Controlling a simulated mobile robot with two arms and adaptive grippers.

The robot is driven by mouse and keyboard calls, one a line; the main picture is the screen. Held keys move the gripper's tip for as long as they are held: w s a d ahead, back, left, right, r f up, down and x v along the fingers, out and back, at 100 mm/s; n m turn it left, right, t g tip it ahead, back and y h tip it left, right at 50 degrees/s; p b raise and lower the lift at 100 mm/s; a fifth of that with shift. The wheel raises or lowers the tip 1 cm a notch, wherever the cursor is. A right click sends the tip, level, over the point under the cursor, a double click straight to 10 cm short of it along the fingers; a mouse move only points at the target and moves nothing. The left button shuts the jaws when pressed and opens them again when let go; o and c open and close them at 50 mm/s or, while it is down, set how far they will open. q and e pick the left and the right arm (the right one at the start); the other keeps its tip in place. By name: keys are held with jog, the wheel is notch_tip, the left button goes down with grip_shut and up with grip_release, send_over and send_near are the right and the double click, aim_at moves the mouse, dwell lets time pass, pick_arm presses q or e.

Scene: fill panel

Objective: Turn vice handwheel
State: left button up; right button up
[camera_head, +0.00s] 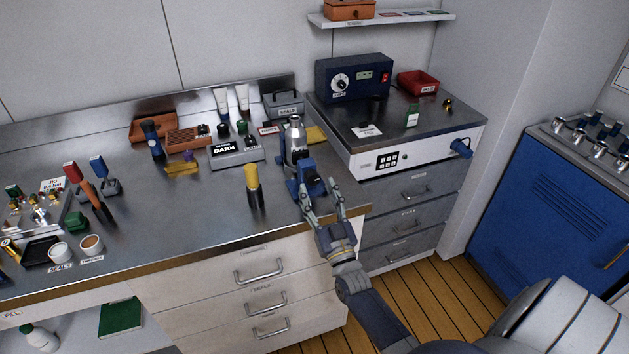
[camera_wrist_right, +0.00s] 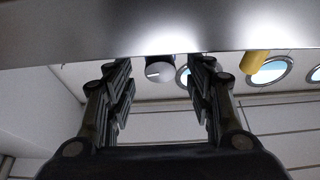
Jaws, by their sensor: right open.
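The blue vice (camera_head: 306,181) stands at the right front of the steel counter, with a silver upright part (camera_head: 295,138) behind it. My right gripper (camera_head: 320,195) is at the counter's front edge, just in front of the vice. Its two fingers are apart and point toward the vice. In the right wrist view, a round silver-grey part (camera_wrist_right: 160,71) shows between the open fingers (camera_wrist_right: 160,88); I cannot tell for sure that it is the handwheel. Nothing is seen gripped. In the head view, the handwheel is not clearly distinguishable. My left gripper is out of view.
A yellow-topped black cylinder (camera_head: 254,187) stands just left of the vice; its yellow part shows in the right wrist view (camera_wrist_right: 258,63). The white instrument box (camera_head: 418,147) is to the right. The counter (camera_head: 190,215) is bare left of the cylinder. Drawers with handles are below.

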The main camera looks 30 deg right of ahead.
aim_at(313, 182)
jog(key=shift+x, duration=1.5)
jog(key=shift+c, duration=0.6)
jog(key=c, duration=0.9)
jog(key=m+h, duration=0.1)
jog(key=m, duration=0.2)
jog(key=m+g+h, duration=0.1)
jog(key=m+h, duration=0.1)
jog(key=shift+a+m, duration=0.15)
jog(key=shift+m, duration=0.25)
jog(key=shift+c, duration=0.2)
jog(key=o, duration=1.1)
jog(key=shift+c, duration=0.2)
